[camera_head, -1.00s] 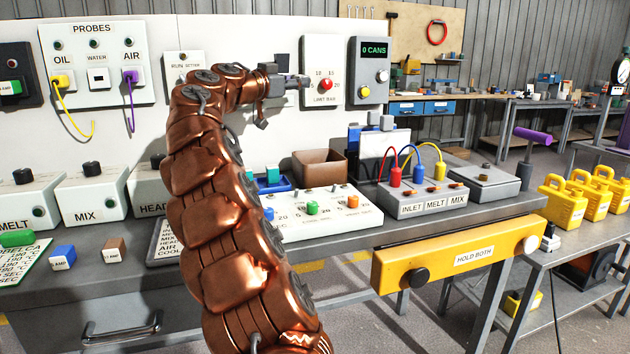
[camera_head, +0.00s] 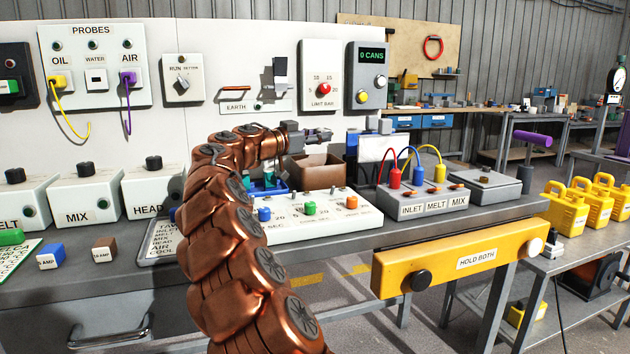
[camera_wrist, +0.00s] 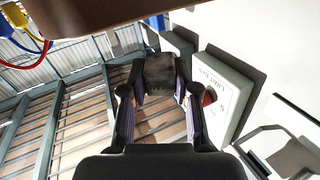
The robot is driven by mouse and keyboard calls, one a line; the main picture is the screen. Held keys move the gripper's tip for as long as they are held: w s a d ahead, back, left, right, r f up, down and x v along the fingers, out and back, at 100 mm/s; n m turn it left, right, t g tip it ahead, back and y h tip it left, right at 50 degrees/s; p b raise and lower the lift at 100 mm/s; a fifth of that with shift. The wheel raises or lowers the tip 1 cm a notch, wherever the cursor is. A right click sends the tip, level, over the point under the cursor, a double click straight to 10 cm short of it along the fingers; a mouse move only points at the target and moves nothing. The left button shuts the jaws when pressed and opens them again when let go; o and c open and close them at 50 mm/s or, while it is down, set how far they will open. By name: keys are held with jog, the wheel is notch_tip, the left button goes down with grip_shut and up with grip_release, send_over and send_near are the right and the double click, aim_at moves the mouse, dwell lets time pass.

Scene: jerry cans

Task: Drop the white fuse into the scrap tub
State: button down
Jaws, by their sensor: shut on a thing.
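My gripper (camera_head: 326,136) points right, just above the brown open-topped scrap tub (camera_head: 318,174) on the bench in the head view. In the wrist view, my gripper (camera_wrist: 160,78) is shut on a small block, the white fuse (camera_wrist: 159,73), which looks grey in shade. In the head view the fuse is too small to make out clearly. The tub's brown wall (camera_wrist: 95,14) fills the top left of the wrist view, close to the camera. The inside of the tub is mostly hidden in the head view.
A panel with red, blue and yellow leads (camera_head: 424,198) stands right of the tub. A white board with coloured knobs (camera_head: 300,220) is in front. The limit bar box (camera_head: 321,76) hangs on the wall behind. Blue (camera_head: 62,257) and brown (camera_head: 104,250) fuses lie at left.

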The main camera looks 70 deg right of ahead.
jog(key=shift+f, duration=0.65)
jog(key=c, duration=0.8)
grip_release()
jog(key=shift+a, duration=0.1)
jog(key=v, duration=1.2)
jog(key=shift+w, duration=0.1)
